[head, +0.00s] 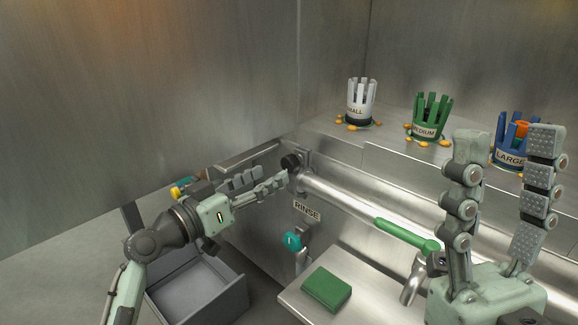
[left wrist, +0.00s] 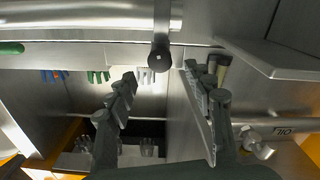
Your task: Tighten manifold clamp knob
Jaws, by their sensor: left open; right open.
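The black clamp knob (head: 291,162) sits at the left end of the steel manifold pipe (head: 345,197), by the back wall. In the left wrist view the knob (left wrist: 160,54) stands just beyond the fingertips, roughly between them in the picture. My left gripper (head: 272,177) is open and empty, its fingertips close to the knob in the head view; I cannot tell whether they touch it. In the left wrist view its two fingers (left wrist: 160,80) are spread apart. My right gripper (head: 508,142) is open and empty, raised at the right, away from the knob.
White (head: 361,99), green (head: 431,115) and blue (head: 511,145) pronged cups stand on the back ledge. A teal valve knob (head: 291,241) is below the RINSE label (head: 307,210). A green block (head: 327,288) lies on the steel counter. An open grey drawer (head: 235,301) is below my left arm.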

